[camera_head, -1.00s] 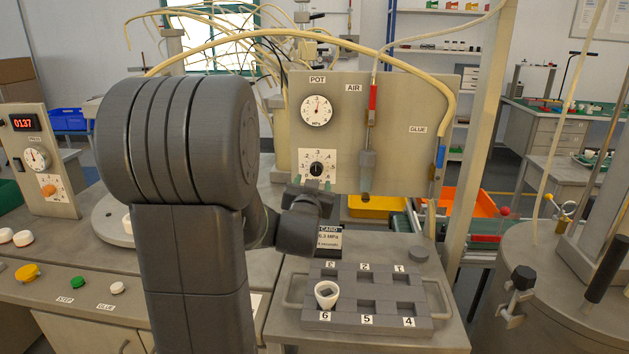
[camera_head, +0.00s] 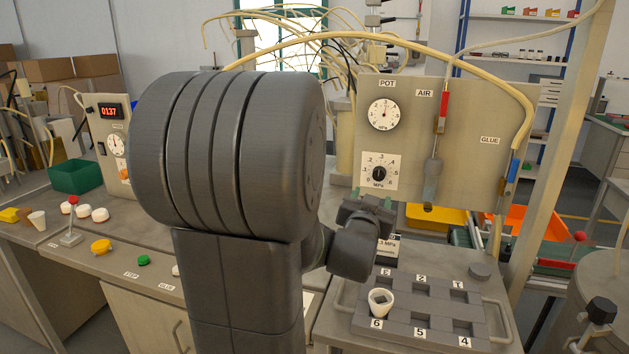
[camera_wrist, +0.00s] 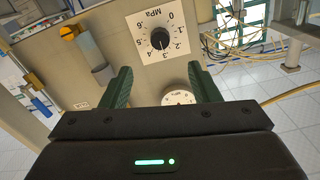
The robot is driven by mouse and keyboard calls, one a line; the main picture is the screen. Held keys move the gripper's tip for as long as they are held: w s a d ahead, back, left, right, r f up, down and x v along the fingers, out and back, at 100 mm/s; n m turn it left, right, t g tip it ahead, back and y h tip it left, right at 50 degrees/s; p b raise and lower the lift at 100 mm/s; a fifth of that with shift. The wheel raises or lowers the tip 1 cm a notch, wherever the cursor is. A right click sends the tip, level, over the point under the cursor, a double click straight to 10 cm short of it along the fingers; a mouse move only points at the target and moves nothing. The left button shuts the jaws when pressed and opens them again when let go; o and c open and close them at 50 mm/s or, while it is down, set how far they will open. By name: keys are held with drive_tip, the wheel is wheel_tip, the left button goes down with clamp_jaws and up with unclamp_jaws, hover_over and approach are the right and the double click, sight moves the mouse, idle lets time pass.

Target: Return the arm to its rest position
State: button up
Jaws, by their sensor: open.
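My gripper (camera_head: 370,199) is in front of the lower part of the grey panel (camera_head: 455,150), just below the knob dial. Much of my arm stands large in the middle of the head view and hides part of the bench. In the wrist view my gripper (camera_wrist: 163,78) has its two green fingers wide apart with nothing between them. Ahead of the fingers are the black knob (camera_wrist: 159,38) on its white MPa dial and, partly hidden, a round gauge (camera_wrist: 178,98). The knob (camera_head: 379,174) also shows in the head view, just above the gripper.
A grey tray (camera_head: 431,333) with numbered pockets lies below right of my gripper; a white cup (camera_head: 380,302) stands at pocket 6. Hoses arch above the panel. A green bin (camera_head: 77,177) and buttons are on the left bench.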

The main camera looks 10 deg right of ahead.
drive_tip(key=p+x, duration=0.2)
drive_tip(key=x, duration=1.1)
drive_tip(key=shift+w+d, duration=0.1)
drive_tip(key=shift+d, duration=0.05)
drive_tip(key=b+v, duration=0.2)
drive_tip(key=v, duration=1.1)
drive_tip(key=p+x, duration=0.3)
drive_tip(key=x, duration=1)
drive_tip(key=shift+w+r, duration=0.1)
drive_tip(key=shift+r, duration=0.1)
drive_tip(key=shift+r+m+p, duration=0.1)
drive_tip(key=shift+m+p, duration=0.9)
drive_tip(key=shift+p, duration=0.25)
drive_tip(key=m+p, duration=0.3)
drive_tip(key=p, duration=0.2)
drive_tip(key=shift+p, duration=0.35)
drive_tip(key=b, duration=0.4)
approach(378, 175)
drive_tip(key=shift+f+v, duration=0.1)
drive_tip(key=shift+v, duration=0.9)
drive_tip(key=shift+f+v, duration=0.15)
drive_tip(key=shift+v, duration=0.85)
